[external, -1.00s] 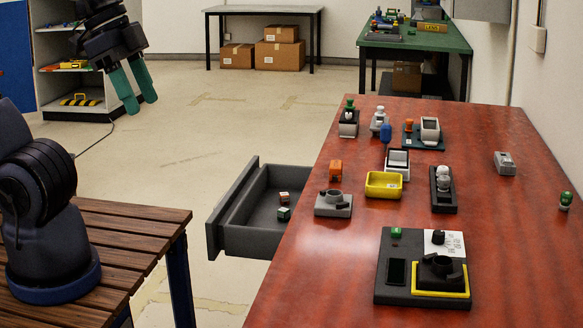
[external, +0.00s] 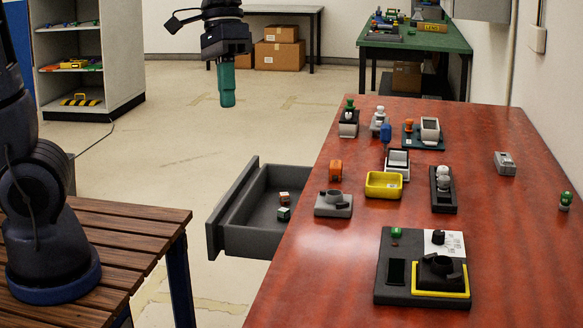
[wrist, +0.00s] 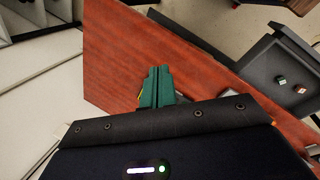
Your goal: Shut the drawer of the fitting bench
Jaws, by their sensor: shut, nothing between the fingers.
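The grey drawer (external: 243,240) of the fitting bench (external: 330,245) is pulled out from the bench's left side. Two small cubes, one orange-red (external: 284,197) and one dark green (external: 284,214), lie inside it. The drawer also shows at the right of the wrist view (wrist: 262,50). My gripper (external: 227,100) has green fingers that point down, close together with nothing between them. It hangs in the air above and beyond the drawer, apart from it. The fingers also show in the wrist view (wrist: 157,76), in front of the red bench top.
The bench top carries a yellow bin (external: 383,191), an orange block (external: 335,171), a black fixture board (external: 390,295) and several small fixtures. A slatted wooden table (external: 110,250) stands at the left. Open floor lies between it and the drawer. A shelf unit (external: 125,60) stands behind.

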